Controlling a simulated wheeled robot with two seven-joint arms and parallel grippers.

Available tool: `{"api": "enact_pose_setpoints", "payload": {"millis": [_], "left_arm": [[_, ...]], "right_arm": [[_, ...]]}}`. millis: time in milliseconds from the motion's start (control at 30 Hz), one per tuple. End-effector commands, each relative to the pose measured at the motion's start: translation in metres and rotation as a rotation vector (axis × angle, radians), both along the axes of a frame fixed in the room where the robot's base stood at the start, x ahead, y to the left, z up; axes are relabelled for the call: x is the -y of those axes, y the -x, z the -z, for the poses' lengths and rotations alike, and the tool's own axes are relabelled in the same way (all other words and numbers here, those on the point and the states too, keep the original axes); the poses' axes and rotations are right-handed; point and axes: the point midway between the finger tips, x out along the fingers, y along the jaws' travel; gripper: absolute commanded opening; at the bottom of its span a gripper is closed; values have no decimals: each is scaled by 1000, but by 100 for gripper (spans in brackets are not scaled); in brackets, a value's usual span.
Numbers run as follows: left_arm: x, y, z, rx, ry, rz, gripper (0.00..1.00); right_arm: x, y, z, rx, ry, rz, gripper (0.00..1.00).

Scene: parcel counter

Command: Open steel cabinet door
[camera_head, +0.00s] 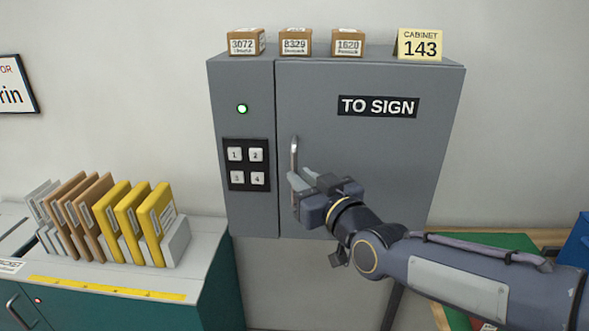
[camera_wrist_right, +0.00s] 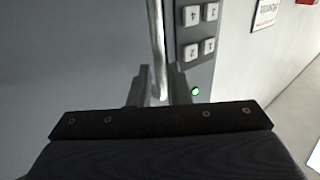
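The grey steel cabinet (camera_head: 370,160) hangs on the wall, and its door, labelled TO SIGN, looks closed and flush. The upright metal door handle (camera_head: 294,150) is at the door's left side. My right gripper (camera_head: 303,180) is at the handle's middle and hides part of it. In the right wrist view, the handle bar (camera_wrist_right: 157,45) runs between the two close-set fingers (camera_wrist_right: 158,88), which look shut on it. A keypad (camera_head: 246,165) and a lit green light (camera_head: 242,108) are on the left panel; the light also shows in the wrist view (camera_wrist_right: 195,91). My left gripper is not in view.
Small boxes (camera_head: 295,42) and a yellow cabinet 143 sign (camera_head: 420,44) stand on the cabinet top. A counter (camera_head: 215,260) at left holds brown and yellow parcels (camera_head: 158,215). A green surface (camera_head: 490,242) and a blue bin (camera_head: 578,240) are at right.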

Motion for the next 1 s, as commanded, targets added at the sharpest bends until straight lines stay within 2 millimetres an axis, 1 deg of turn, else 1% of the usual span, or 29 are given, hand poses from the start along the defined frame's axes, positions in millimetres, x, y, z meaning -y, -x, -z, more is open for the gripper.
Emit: {"api": "enact_pose_setpoints", "payload": {"millis": [33, 100, 200, 300, 567, 600, 700, 733, 1000], "left_arm": [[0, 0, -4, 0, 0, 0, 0], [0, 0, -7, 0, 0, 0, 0], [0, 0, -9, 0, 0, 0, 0], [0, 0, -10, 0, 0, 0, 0], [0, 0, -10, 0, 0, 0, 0], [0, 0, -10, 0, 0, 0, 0], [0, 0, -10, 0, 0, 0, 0], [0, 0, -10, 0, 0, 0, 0], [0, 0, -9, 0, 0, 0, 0]], "right_arm": [[-5, -8, -1, -1, 2, 0, 17], [-10, -16, -1, -1, 2, 0, 17], [-16, -26, 0, -3, 1, 0, 17], [-19, -31, 0, -2, 0, 0, 17], [-20, -33, 1, -2, 0, 1, 17], [-20, -32, 1, -2, 0, 1, 16], [-20, -32, 1, -2, 0, 1, 2], [-20, -32, 1, -2, 0, 1, 0], [-20, -32, 1, -2, 0, 0, 0]]}}
